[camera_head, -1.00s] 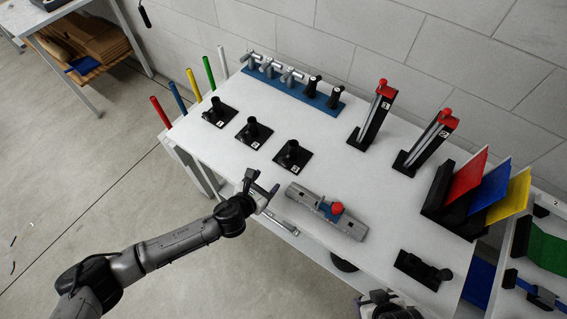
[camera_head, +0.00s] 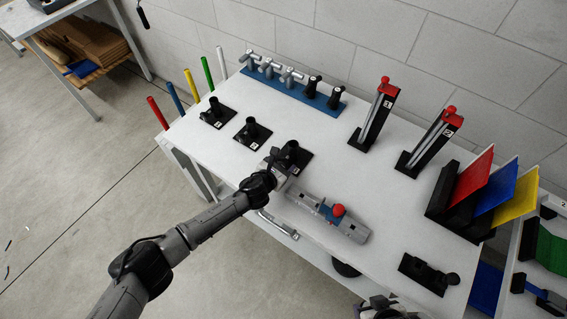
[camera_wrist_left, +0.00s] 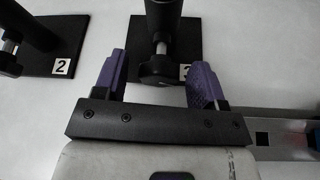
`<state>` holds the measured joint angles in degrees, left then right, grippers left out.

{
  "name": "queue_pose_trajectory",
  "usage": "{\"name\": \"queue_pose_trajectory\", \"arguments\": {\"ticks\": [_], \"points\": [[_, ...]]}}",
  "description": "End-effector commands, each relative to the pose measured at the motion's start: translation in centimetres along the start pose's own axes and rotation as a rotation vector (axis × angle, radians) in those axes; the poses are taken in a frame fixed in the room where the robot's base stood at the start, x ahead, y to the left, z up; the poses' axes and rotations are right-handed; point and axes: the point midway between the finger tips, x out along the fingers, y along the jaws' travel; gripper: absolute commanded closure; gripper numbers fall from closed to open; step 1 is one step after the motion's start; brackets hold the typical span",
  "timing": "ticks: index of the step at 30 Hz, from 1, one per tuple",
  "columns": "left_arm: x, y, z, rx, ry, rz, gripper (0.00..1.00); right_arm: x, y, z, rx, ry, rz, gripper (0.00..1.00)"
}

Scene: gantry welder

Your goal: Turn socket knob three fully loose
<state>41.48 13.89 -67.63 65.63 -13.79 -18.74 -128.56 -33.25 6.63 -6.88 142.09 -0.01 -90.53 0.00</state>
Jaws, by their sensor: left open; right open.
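Socket three is a black upright tube on a square black plate (camera_head: 303,164), in the middle of the bench in the head view. In the left wrist view its knob (camera_wrist_left: 158,69) is a dark rounded piece at the tube's near side. My left gripper (camera_wrist_left: 157,82) is open, with its two purple fingers on either side of the knob and a gap showing at each side. In the head view my left gripper (camera_head: 279,166) partly covers the socket's near side. My right gripper (camera_head: 380,304) shows only in part at the bottom edge.
Socket two (camera_head: 252,132) and socket one (camera_head: 218,113) stand to the left. A grey fixture with a red knob (camera_head: 338,210) lies close on the right. A blue rack (camera_head: 300,89) and two red-topped stands (camera_head: 376,113) are farther back.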

Motion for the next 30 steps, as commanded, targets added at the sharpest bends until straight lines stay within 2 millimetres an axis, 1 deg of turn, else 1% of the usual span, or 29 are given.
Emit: {"name": "queue_pose_trajectory", "arguments": {"ticks": [1, 6, 17, 30], "points": [[0.43, -0.03, -0.02, -0.001, 0.0, 0.001, 0.35, 0.22, -0.02, 0.06, 0.0, 0.0, 0.0, 0.38], [1.04, 0.0, 0.02, -0.002, 0.0, 0.0, 0.35, 0.37, -0.02, 0.11, 0.0, 0.0, 0.0, 0.38], [1.17, -0.01, 0.06, -0.001, -0.001, 0.0, 0.36, 0.38, 0.07, 0.12, -0.003, 0.0, 0.002, 0.38], [1.15, -0.01, 0.03, -0.001, 0.0, 0.0, 0.78, 0.38, 0.23, 0.15, -0.008, -0.001, 0.006, 0.38]]}}
